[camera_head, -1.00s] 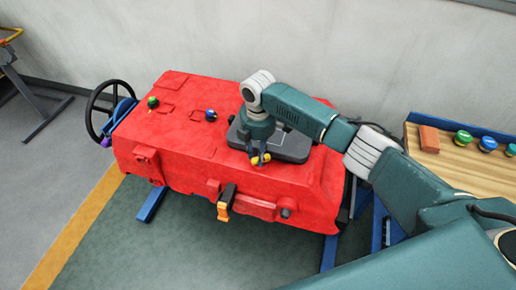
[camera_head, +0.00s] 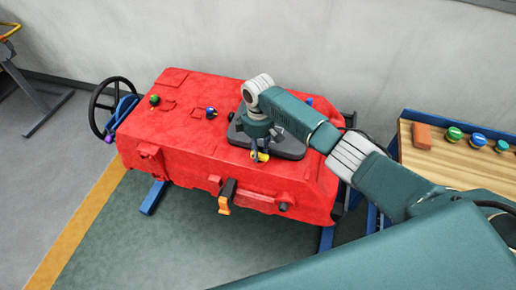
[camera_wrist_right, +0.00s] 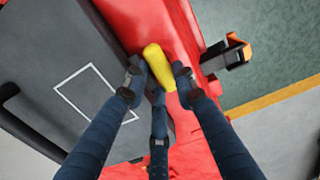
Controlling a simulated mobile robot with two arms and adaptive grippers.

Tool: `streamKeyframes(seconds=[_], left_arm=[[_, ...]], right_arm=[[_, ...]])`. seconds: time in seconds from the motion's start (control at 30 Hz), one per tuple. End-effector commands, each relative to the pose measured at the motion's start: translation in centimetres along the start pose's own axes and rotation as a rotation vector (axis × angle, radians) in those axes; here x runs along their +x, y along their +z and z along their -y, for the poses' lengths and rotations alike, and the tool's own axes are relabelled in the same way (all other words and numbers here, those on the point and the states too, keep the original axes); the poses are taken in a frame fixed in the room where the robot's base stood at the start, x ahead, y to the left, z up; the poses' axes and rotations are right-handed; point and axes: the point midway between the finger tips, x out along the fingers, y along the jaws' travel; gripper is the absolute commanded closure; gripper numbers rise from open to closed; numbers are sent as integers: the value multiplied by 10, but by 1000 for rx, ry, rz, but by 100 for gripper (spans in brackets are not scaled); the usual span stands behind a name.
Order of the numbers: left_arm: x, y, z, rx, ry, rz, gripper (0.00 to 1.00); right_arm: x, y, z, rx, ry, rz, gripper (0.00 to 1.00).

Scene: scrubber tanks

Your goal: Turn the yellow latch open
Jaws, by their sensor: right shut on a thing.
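The yellow latch (camera_head: 263,157) is at the front edge of the dark grey lid (camera_head: 289,148) on top of the red tank (camera_head: 180,141). In the right wrist view the yellow latch (camera_wrist_right: 157,66) is a short rounded handle lying between my fingers. My right gripper (camera_head: 257,150) points down over it and is shut on it; the right wrist view shows the fingertips (camera_wrist_right: 159,80) on both sides of it, with a third finger below. The latch's base is partly hidden by the fingers. My left gripper is not in view.
A black and orange clasp (camera_head: 226,197) sticks out from the tank's front. Green (camera_head: 154,100) and blue (camera_head: 211,112) knobs stand on the tank top. A black handwheel (camera_head: 103,108) is at the left end. A wooden bench (camera_head: 440,171) with several caps stands at the right.

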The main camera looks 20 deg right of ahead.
Motion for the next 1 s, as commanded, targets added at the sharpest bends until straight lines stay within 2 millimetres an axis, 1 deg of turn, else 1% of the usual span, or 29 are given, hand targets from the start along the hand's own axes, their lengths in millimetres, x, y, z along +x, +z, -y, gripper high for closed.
streamKeyframes(seconds=[0.47, 0.5, 0.53, 0.83, 0.93, 1.0], left_arm=[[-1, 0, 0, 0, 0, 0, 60], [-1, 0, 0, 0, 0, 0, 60], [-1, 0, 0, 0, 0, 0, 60], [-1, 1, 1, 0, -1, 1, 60], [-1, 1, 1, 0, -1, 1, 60], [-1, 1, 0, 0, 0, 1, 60]], right_arm=[[-1, 0, -1, 15, 2, -1, 100], [-1, 0, -1, 15, 2, -2, 68], [-1, 0, -1, 15, 2, -2, 65], [-2, 0, -1, 13, 1, -1, 65], [-8, -1, -1, 13, 2, -3, 65], [-19, -1, -1, 12, 3, -4, 65]])
